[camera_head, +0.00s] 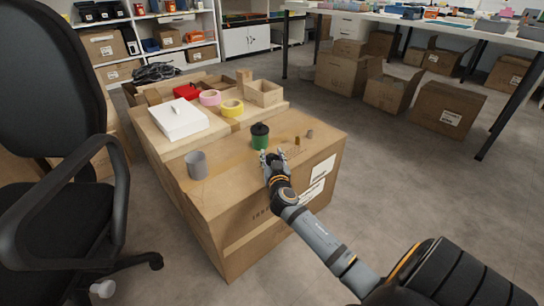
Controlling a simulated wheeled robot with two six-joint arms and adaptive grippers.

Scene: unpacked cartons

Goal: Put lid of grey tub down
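A grey tub (197,165) stands upright near the left front edge of the large carton's top. I see no separate lid for it that I can make out, and I cannot tell whether its top is covered. A green tub (260,140) with a black knobbed lid (260,128) stands upright nearer the middle. My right gripper (272,155) is just in front of the green tub, with its fingertips spread and nothing visible between them. It is to the right of the grey tub and apart from it. My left gripper is out of view.
Two small pieces lie right of the green tub on the large carton (230,214). Behind are a white box (178,119), pink tape (210,98), yellow tape (232,108) and an open small box (264,93). An office chair (60,210) stands at left.

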